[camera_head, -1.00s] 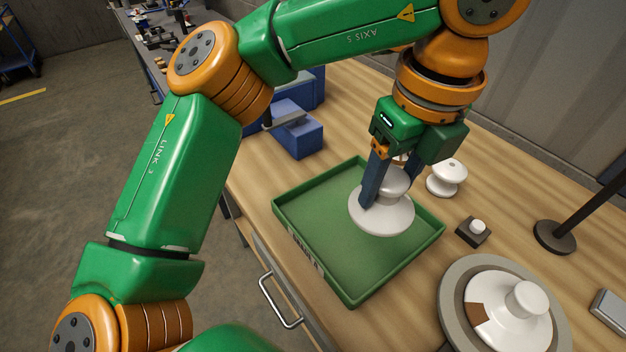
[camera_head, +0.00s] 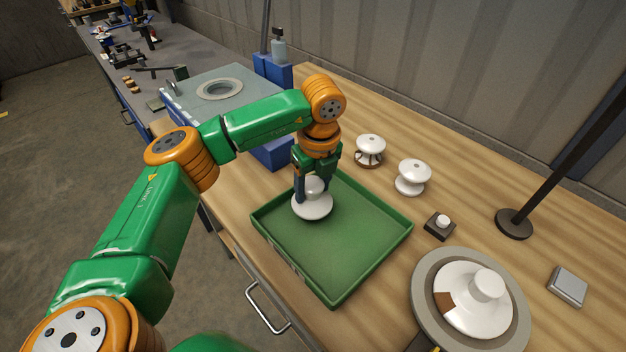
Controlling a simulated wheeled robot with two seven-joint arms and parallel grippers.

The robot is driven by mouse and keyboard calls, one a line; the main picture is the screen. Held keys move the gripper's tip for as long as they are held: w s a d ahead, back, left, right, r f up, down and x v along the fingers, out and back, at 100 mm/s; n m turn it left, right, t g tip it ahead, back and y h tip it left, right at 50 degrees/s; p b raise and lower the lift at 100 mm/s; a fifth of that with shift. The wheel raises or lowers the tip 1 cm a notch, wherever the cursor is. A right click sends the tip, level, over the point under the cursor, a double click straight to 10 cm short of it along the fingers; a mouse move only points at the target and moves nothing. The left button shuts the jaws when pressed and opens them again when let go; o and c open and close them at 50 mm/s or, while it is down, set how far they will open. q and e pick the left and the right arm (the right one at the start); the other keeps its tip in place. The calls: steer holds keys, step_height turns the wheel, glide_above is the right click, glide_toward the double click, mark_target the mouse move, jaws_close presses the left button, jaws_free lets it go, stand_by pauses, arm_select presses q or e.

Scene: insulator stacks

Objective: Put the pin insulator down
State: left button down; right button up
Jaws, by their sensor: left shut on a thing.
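My left gripper (camera_head: 314,190) points down and is shut on a white insulator (camera_head: 312,207), taken to be the pin insulator. The insulator is upright, with a wide round skirt below and a narrower top between the fingers. It is over the far left part of the green tray (camera_head: 345,290), close to the tray's back-left edge. I cannot tell whether its skirt touches the tray floor. The fingers hide part of its top. The rest of the tray is empty. My right gripper is not in view.
Two white insulators (camera_head: 370,146) (camera_head: 412,174) stand behind the tray. A small button box (camera_head: 439,226) and a round grey plate (camera_head: 422,290) bearing a white, brown-patched insulator (camera_head: 470,297) are right of it. A blue machine (camera_head: 215,100) stands behind my arm; a dark stand (camera_head: 514,222) is at right.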

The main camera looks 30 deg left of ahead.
arm_select(q)
steer(key=shift+f, duration=0.15)
steer(key=shift+c, duration=0.7)
jaws_free()
steer(key=shift+r, duration=0.25)
steer(key=r, duration=0.1)
steer(key=r+b, duration=0.1)
steer(key=r, duration=0.3)
steer(key=shift+s+d+r+b, duration=0.1)
steer(key=shift+s+d+b, duration=0.05)
steer(key=shift+d+b, duration=0.25)
step_height(320, 180, up, 7)
steer(key=p, duration=0.1)
steer(key=shift+s+d+f, duration=0.2)
steer(key=shift+s+d, duration=0.05)
steer(key=shift+d, duration=0.05)
